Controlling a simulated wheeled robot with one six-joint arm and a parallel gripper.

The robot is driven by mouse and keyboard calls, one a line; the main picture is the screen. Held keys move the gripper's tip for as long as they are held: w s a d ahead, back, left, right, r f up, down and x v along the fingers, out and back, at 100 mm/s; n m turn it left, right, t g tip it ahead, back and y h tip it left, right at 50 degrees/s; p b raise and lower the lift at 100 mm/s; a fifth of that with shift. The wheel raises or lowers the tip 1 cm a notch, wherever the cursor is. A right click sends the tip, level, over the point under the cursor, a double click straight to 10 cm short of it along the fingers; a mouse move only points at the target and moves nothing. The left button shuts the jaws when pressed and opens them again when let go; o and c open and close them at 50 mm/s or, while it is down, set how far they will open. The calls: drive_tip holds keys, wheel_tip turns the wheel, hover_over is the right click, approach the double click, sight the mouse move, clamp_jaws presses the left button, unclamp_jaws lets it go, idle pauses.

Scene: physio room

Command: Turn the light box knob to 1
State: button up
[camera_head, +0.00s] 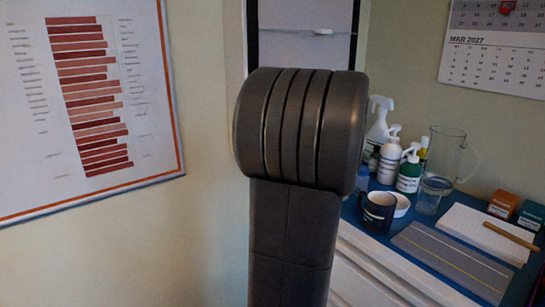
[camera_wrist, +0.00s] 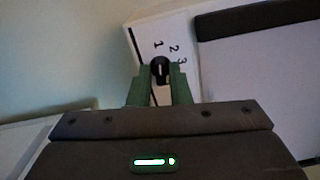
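The light box (camera_wrist: 142,32) is a white panel in the wrist view, with the printed numbers 1, 2 and 3 in an arc beside its knob. The knob (camera_wrist: 160,70) is black with a white pointer line, which seems to point roughly toward the 1. My gripper (camera_wrist: 160,74) has its two green fingers apart, one on each side of the knob. Whether they press on it or only flank it, I cannot tell. In the head view, my dark arm fills the middle and hides the gripper and knob.
In the head view, a blue-topped counter (camera_head: 352,212) at the right holds a dark mug (camera_head: 379,213), bottles (camera_head: 409,172), a glass jug (camera_head: 446,152) and a notepad (camera_head: 470,228). A framed chart (camera_head: 35,185) hangs at left, a calendar (camera_head: 497,63) at upper right.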

drive_tip(key=shift+o, duration=1.1)
drive_tip(key=v, duration=1.4)
drive_tip(key=shift+p, duration=0.4)
drive_tip(key=shift+w+a, duration=0.1)
drive_tip(key=x, duration=1.3)
drive_tip(key=shift+w+a+b, duration=0.2)
drive_tip(key=shift+w+b, duration=0.1)
drive_tip(key=shift+b, duration=0.1)
